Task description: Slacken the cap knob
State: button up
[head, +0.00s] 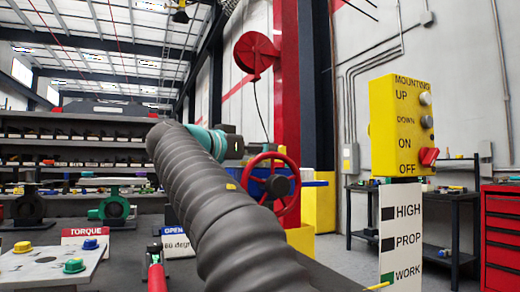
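My arm, in a grey ribbed sleeve, rises through the middle of the head view and bends right to a teal joint. A dark end part that seems to be my gripper (234,146) shows beyond the joint; its fingers cannot be made out. Behind and below it is a red handwheel (273,184) on a blue and yellow body. A gap or contact between them cannot be judged. Yellow (22,248), blue (90,244) and green (74,266) caps sit on a pale plate (42,270) at lower left. Which part is the cap knob is unclear.
A yellow control box (398,125) with a red switch stands on a labelled white post at right. A green valve (114,208), a TORQUE sign (86,236) and a red-handled tool (156,274) are at left. A red drawer cabinet (502,235) stands at far right.

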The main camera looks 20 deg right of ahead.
jog(key=shift+w+d, duration=0.1)
jog(key=shift+d, duration=0.25)
jog(key=c, duration=1.2)
jog(key=shift+o, duration=0.2)
jog(key=shift+f+n+t+b, duration=0.15)
jog(key=shift+n+t+b, duration=0.3)
jog(key=shift+b, duration=0.3)
jog(key=shift+n+t+y, duration=0.35)
jog(key=shift+t+y, duration=0.15)
jog(key=shift+t, duration=0.15)
jog(key=o, duration=1.2)
jog(key=shift+c, duration=0.2)
jog(key=shift+a, duration=0.15)
